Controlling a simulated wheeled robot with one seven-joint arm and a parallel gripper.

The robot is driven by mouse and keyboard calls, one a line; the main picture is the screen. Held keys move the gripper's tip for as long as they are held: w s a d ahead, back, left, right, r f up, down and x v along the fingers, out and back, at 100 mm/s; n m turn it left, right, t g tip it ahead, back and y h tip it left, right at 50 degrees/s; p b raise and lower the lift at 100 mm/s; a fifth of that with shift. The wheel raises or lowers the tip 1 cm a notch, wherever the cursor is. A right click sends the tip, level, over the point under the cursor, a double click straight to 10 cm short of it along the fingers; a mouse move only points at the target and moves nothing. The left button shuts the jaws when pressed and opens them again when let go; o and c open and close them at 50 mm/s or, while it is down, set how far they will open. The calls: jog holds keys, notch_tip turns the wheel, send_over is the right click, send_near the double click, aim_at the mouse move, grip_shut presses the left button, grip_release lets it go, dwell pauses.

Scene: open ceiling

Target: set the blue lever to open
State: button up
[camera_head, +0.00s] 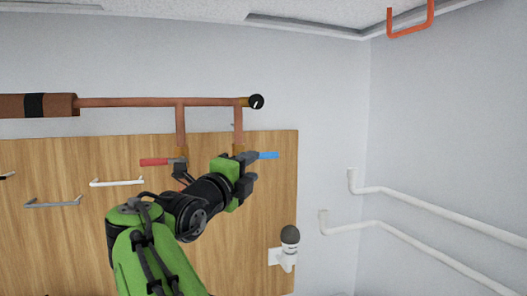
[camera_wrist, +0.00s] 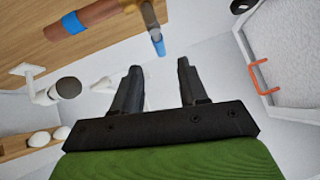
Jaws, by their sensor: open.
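The blue lever (camera_head: 268,155) sticks out to the right, about level, from the lower end of the right-hand copper drop pipe, in front of the wooden panel. My gripper (camera_head: 252,167) is close to it, covering its inner end and valve body in the head view. In the wrist view the lever (camera_wrist: 158,44) appears just past the fingertips, roughly in line with the gap between them. My gripper (camera_wrist: 158,65) is open with nothing between its fingers. I cannot tell whether a finger touches the lever.
A red lever (camera_head: 155,161) sits on the left-hand drop pipe. A copper pipe (camera_head: 130,102) runs above, ending at a small round dial (camera_head: 256,101). Handles (camera_head: 117,183) are on the wooden panel (camera_head: 90,240). A dark-topped white fitting (camera_head: 289,247) is lower right. White pipes (camera_head: 430,208) line the right wall.

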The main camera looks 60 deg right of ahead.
aim_at(265, 156)
jog(key=d+p, duration=0.1)
jog(key=d, duration=0.2)
jog(key=d+r+p, duration=0.1)
jog(key=d, duration=0.2)
jog(key=d+p, duration=0.1)
jog(key=d, duration=0.2)
jog(key=shift+r, duration=0.25)
jog(key=shift+d+f, duration=0.1)
jog(key=shift+d, duration=0.3)
jog(key=shift+a, duration=0.15)
jog(key=shift+c, duration=0.2)
grip_shut()
